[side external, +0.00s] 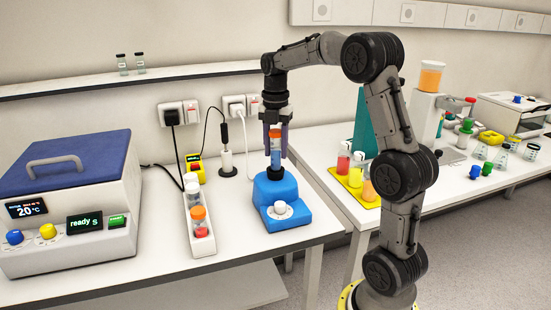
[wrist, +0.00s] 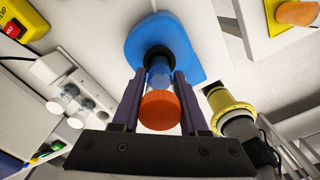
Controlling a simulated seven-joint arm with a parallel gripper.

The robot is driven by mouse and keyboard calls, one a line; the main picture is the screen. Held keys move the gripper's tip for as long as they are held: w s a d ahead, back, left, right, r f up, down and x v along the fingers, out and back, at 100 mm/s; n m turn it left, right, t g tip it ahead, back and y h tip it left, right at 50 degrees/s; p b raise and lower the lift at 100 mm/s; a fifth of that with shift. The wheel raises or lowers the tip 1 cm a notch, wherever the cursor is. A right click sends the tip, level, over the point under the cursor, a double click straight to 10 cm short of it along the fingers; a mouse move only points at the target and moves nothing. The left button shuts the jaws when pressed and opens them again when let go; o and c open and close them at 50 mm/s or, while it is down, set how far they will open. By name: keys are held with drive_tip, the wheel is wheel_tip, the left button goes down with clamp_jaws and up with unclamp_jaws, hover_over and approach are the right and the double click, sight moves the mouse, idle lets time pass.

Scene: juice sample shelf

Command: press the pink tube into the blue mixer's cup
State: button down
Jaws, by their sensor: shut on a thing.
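My gripper (side external: 275,154) is shut on an orange-capped tube (wrist: 160,112), upright above the blue mixer (side external: 290,190). In the side view the held tube (side external: 275,143) looks bluish under its cap; I see no clear pink in it. The mixer (wrist: 185,45) also shows in the wrist view, with its dark round cup (wrist: 157,52) at the tube's lower end. The tube's tip is at or in the cup's mouth; how deep it sits I cannot tell. The mixer's front has a round white knob (side external: 280,209).
A white rack (side external: 203,245) left of the mixer holds white-capped tubes and an orange-capped one (side external: 198,214) with pinkish contents. Behind it are a small yellow box (side external: 195,174) and cables. A blue-lidded machine (side external: 70,205) stands left. The bench edge is close in front.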

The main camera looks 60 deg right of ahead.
sight(275, 130)
drive_tip(key=shift+r, duration=2.65)
